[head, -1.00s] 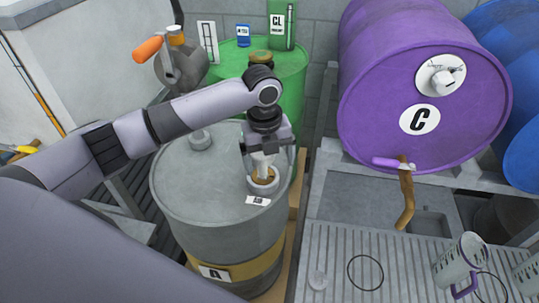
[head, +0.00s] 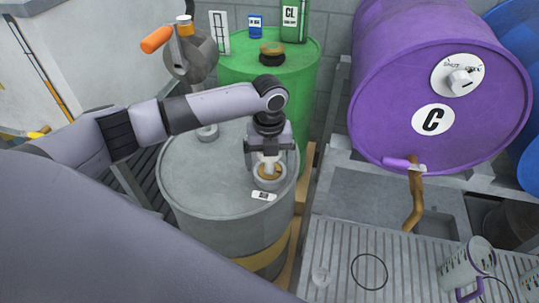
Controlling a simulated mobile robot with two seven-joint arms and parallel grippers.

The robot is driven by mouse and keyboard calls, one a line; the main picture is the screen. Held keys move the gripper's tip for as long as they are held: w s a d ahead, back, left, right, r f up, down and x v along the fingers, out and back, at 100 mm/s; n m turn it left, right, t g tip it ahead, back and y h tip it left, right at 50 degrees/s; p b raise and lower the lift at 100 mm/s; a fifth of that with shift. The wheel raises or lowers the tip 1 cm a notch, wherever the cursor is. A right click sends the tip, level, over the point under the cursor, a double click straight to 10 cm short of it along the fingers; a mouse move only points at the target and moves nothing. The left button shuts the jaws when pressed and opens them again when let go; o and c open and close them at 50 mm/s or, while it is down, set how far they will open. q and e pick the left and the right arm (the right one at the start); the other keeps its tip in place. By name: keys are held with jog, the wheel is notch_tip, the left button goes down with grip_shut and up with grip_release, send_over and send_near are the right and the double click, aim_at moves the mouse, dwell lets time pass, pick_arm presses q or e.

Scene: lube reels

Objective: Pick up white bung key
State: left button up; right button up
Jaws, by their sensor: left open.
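My left gripper (head: 269,158) is over the top of the grey drum (head: 205,175), pointing down, with its jaws open. A small white piece, which looks like the white bung key (head: 269,164), stands between the fingers above a brown bung inside a grey ring (head: 268,184). The fingers sit on either side of it; I cannot tell whether they touch it. Its lower part and the hand partly hide each other. My right gripper is not in view.
A small white tag (head: 264,195) lies on the drum top in front of the ring. A green drum (head: 290,75) stands behind. A purple drum (head: 400,70) lies on its side at right, above a grooved drain surface (head: 345,250) with clear jugs (head: 466,262).

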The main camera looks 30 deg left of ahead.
pick_arm(q)
jog(key=c, duration=1.2)
jog(key=shift+o, duration=0.2)
